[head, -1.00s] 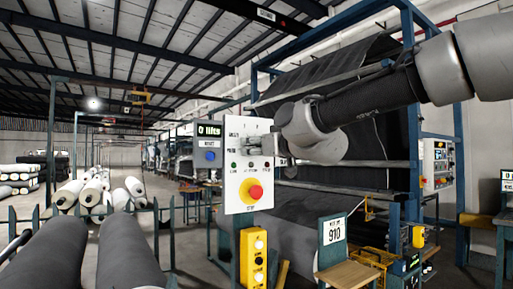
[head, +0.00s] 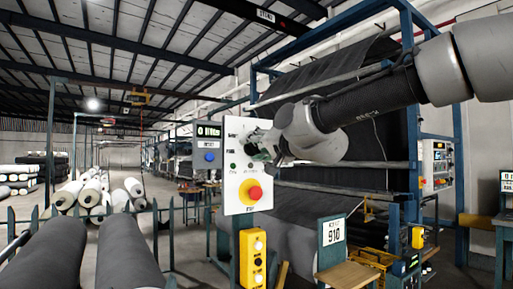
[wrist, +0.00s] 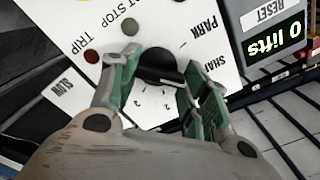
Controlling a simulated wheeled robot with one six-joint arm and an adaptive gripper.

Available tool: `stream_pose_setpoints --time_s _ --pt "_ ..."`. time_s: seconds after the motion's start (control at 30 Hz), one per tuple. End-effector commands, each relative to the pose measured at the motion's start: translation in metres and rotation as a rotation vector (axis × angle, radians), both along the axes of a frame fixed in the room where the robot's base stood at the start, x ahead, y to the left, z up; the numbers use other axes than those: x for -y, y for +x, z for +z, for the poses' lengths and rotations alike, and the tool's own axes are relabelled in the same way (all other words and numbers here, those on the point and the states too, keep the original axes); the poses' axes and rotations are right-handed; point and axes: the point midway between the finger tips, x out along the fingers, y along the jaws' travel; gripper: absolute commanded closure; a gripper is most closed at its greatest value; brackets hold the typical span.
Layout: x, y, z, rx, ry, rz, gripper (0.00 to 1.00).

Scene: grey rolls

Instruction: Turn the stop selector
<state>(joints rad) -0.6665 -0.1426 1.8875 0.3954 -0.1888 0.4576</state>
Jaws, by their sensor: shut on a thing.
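The stop selector is a black round knob (wrist: 160,64) on a white control panel (head: 235,195), with numbers and words such as PARK printed around it. In the wrist view my gripper (wrist: 155,80) has one green-grey finger on each side of the knob and is shut on it. The knob's pointer direction is partly hidden by the fingers. In the head view my gripper (head: 262,147) is at the upper right of the panel, covering part of the selector area.
A red mushroom button (head: 254,193) on a yellow base sits below the selector. A grey box with a lifts display (head: 209,131) and a blue button adjoins the panel's left. A yellow button box (head: 253,258) hangs below. Dark rolls (head: 130,255) lie front left.

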Motion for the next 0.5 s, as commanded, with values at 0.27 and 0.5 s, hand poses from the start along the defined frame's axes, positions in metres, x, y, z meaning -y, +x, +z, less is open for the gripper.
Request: stream_pose_setpoints --time_s 0.27,0.5 --pt "0.0009 0.0006 -0.0009 -0.118 0.171 -0.001 0.78" --pt "0.0014 0.0009 -0.0011 -0.182 0.266 -0.001 0.78"
